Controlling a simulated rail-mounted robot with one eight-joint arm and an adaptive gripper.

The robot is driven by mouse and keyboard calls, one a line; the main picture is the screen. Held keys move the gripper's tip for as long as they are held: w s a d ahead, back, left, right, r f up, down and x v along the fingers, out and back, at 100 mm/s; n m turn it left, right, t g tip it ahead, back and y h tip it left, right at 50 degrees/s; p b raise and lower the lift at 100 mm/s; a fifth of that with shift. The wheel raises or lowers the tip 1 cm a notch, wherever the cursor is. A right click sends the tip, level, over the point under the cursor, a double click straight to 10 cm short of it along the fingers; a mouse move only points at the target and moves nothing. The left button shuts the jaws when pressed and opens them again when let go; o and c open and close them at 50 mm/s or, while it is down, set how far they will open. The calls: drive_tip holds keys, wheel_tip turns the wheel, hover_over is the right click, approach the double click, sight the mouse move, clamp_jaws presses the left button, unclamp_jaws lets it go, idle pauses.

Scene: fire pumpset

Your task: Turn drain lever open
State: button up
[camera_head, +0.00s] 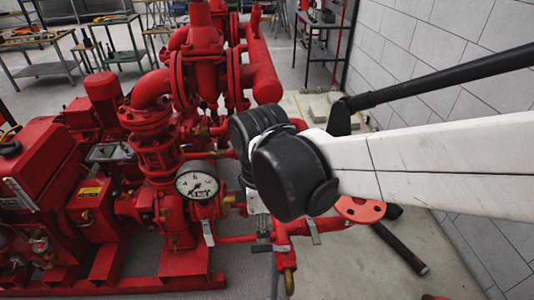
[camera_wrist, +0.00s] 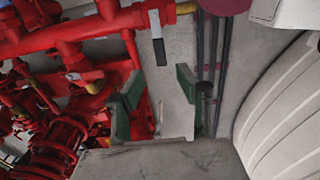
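In the wrist view a grey-handled lever (camera_wrist: 157,38) hangs down from a red pipe, just beyond my gripper (camera_wrist: 160,88). My gripper's two green-padded fingers are apart, with only pale floor visible between them. The lever lies ahead of the gap and looks untouched. I cannot tell which is the drain lever. My black and white wrist hides part of the pipework, and the fingers are not clear there.
The red pumpset (camera_head: 160,140) fills the left and middle, with a white gauge (camera_head: 197,181) near my wrist. A red handwheel (camera_head: 358,209) is under my arm. A grey block wall (camera_head: 440,45) stands at right.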

sight(262, 248)
wheel_tip(262, 248, down, 8)
drive_tip(key=shift+f+b, duration=0.1)
drive_tip(key=shift+b, duration=0.7)
drive_tip(key=shift+c, duration=0.4)
clamp_jaws()
